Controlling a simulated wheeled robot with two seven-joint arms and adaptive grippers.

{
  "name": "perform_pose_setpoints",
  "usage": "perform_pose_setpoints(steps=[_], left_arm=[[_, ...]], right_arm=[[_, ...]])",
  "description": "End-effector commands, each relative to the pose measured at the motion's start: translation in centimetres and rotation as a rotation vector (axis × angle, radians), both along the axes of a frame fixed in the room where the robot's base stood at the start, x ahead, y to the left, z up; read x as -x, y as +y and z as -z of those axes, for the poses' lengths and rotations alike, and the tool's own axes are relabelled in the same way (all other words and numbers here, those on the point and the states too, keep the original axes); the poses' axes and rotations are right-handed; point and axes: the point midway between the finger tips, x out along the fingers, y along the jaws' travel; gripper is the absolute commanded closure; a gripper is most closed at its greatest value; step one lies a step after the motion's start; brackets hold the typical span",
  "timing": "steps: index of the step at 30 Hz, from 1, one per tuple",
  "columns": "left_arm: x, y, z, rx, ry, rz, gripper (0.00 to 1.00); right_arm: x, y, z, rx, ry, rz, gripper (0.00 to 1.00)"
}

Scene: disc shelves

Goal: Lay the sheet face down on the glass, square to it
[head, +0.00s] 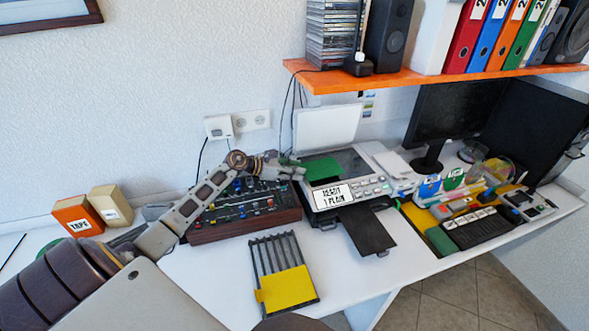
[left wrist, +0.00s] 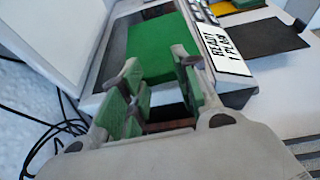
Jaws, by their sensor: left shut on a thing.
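The green sheet (head: 322,169) is over the left part of the dark scanner glass (head: 352,161). In the left wrist view the green sheet (left wrist: 153,42) reaches out beyond my fingertips over the machine. I cannot tell whether it touches the glass, or which face is down. My left gripper (head: 299,171) is at the sheet's left edge and shut on it. Its fingers (left wrist: 158,65) also show in the left wrist view and hide the sheet's near edge. The white lid (head: 327,128) stands open behind the glass. My right gripper is not in view.
A mixer with knobs (head: 245,212) is under my left arm. A rack with a yellow sheet (head: 285,288) lies in front. The machine's display (head: 332,195) reads "READY 1 PLAIN", and its black tray (head: 367,232) sticks out forward. An orange shelf (head: 430,79) hangs above.

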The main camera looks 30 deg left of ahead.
Motion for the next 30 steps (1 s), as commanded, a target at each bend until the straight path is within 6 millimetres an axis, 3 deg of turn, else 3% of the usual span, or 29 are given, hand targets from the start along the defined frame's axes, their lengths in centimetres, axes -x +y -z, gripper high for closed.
perform_pose_setpoints(steps=[9, 30], left_arm=[[0.0, 0.0, 1.5, 0.0, 0.0, 0.0, 0.77], [0.0, 0.0, 1.8, -0.001, -0.001, 0.0, 0.77]], right_arm=[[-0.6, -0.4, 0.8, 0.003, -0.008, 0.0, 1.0], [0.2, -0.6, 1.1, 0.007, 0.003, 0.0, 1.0]])
